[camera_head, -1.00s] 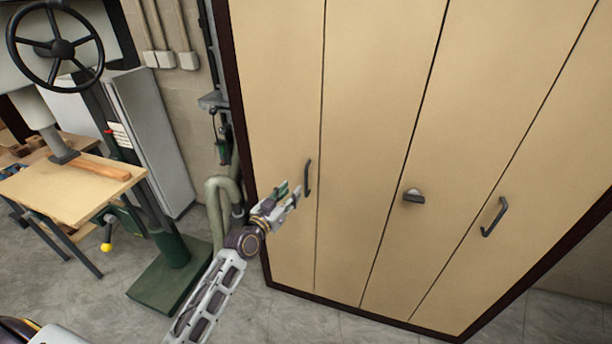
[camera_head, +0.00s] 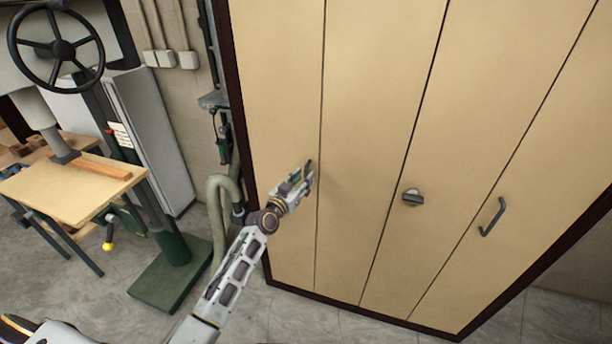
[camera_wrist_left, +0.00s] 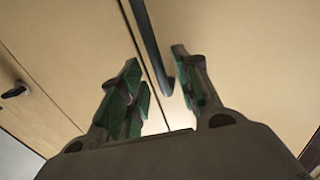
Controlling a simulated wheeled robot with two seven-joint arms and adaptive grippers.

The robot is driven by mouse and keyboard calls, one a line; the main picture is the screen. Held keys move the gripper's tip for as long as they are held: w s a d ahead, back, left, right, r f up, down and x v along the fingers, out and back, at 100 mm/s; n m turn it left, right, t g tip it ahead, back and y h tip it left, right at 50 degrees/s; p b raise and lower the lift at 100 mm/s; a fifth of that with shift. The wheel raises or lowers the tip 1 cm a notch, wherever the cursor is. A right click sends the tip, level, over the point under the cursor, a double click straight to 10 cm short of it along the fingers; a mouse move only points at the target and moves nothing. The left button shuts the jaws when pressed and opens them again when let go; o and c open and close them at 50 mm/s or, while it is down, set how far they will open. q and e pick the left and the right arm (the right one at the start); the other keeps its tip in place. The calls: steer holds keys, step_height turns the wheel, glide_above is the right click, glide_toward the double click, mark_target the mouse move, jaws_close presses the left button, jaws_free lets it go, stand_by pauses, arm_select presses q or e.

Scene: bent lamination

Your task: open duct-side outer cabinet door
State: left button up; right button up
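The tan cabinet's outer door on the duct side (camera_head: 275,90) is its leftmost panel, and it is closed flush. Its dark bar handle (camera_head: 309,163) is mostly covered by my left gripper (camera_head: 304,181) in the head view. In the left wrist view the handle (camera_wrist_left: 149,42) runs down from the top edge, and its near end lies between the two fingers. My left gripper (camera_wrist_left: 158,88) is open there, with green-padded fingers on both sides of the handle and gaps visible. I cannot tell the exact depth between fingers and handle. My right gripper is not in view.
A latch knob (camera_head: 413,197) and another bar handle (camera_head: 492,216) are on the panels to the right. A grey-green duct hose (camera_head: 219,215) stands left of the cabinet. A machine with a wooden table (camera_head: 70,190) is farther left. Grey floor lies between.

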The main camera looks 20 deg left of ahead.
arm_select(q)
steer(key=shift+x, duration=1.25)
jaws_close()
